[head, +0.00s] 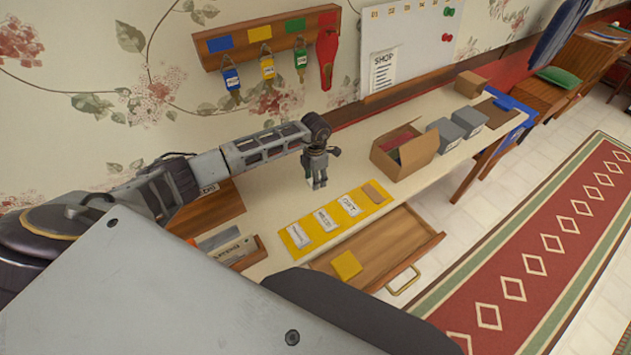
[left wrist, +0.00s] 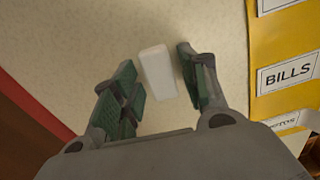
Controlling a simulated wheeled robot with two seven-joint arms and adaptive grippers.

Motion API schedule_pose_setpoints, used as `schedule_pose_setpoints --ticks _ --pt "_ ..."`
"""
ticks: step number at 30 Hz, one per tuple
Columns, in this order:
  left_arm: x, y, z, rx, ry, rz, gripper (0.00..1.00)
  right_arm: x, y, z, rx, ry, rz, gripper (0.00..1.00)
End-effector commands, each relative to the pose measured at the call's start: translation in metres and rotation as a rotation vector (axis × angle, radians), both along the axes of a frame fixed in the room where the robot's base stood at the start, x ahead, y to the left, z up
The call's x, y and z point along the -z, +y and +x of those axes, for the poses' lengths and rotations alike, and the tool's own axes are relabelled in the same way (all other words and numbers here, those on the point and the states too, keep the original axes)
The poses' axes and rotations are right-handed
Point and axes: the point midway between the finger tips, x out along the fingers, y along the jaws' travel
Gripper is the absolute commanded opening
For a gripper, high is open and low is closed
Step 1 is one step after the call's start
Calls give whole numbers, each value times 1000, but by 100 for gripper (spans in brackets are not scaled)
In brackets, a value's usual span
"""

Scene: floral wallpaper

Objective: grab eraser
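The eraser (left wrist: 158,73) is a small white block on the cream desktop in the left wrist view. My left gripper (left wrist: 154,60) is open, with its green-padded fingers on either side of the eraser and a gap showing on both sides. I cannot tell its exact height above the desk. In the head view the left gripper (head: 317,184) points down over the desk, left of the yellow mat, and mostly hides the eraser. My right gripper is not in view.
A yellow mat (head: 327,235) with labels such as BILLS lies right of the gripper. Behind it stand an open cardboard box (head: 405,152) and grey boxes (head: 445,134). An open drawer (head: 385,250) holds a yellow block (head: 346,265). A key rack (head: 267,40) hangs on the wall.

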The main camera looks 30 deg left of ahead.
Motion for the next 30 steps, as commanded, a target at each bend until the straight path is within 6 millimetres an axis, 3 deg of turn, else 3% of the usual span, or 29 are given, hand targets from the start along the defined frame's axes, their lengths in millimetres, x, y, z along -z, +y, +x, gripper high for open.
schedule_pose_setpoints --ticks 1,6,20,30 --pt "0 0 0 0 0 0 32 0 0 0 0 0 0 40" --pt "0 0 0 0 0 0 11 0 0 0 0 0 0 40" --pt "-6 0 1 0 -2 0 10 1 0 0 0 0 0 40" --pt "-45 0 1 1 -5 0 10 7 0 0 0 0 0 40"
